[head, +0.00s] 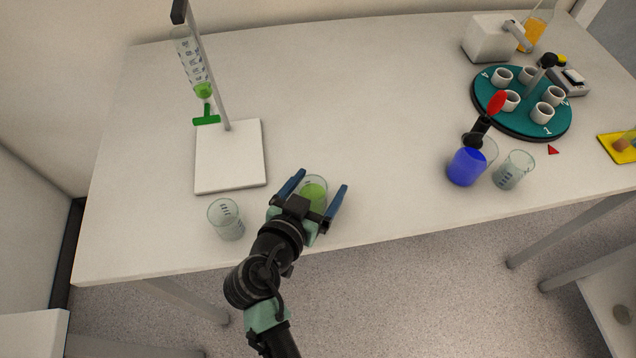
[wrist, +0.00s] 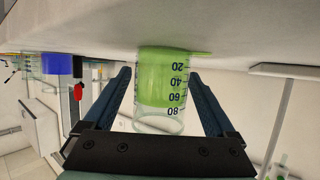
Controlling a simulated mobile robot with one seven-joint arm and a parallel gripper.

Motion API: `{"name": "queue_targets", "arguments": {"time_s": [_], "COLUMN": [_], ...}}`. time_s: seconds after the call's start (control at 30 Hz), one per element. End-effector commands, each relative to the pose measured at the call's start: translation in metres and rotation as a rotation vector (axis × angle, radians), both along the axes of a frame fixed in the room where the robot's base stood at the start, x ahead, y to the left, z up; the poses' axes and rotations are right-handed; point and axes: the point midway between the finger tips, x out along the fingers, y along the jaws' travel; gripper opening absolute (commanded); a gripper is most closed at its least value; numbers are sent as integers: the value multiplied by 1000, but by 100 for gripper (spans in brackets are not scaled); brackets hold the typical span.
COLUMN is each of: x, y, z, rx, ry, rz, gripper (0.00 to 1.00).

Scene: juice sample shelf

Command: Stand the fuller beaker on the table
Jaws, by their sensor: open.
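A clear beaker with green liquid (head: 314,192) stands upright on the table (head: 300,90) near its front edge. In the wrist view this green beaker (wrist: 163,80) shows with its base towards the table, at the top of the picture, and its graduations upside down. My gripper (head: 323,180) is open, with one blue finger on each side of the green beaker; gaps show between fingers and glass in the wrist view (wrist: 160,73). A second beaker (head: 226,219), which looks empty, stands to the left. My gripper hides part of the green beaker in the head view.
A stand (head: 230,155) with a green-tapped burette is behind, to the left. At right are a blue-filled beaker (head: 466,168), a clear beaker (head: 514,170) and a teal carousel (head: 490,113) with several white cups. The middle of the table is clear.

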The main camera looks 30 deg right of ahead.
Motion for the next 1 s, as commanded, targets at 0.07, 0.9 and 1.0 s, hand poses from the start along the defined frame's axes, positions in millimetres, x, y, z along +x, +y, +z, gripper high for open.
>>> {"name": "queue_targets", "arguments": {"time_s": [0.07,0.9,1.0], "x": [-7,-56,-20], "y": [10,87,94], "z": [3,57,95], "rx": [0,14,37], "ry": [0,-23,-91], "rz": [4,36,139], "gripper": [90,90,90]}}
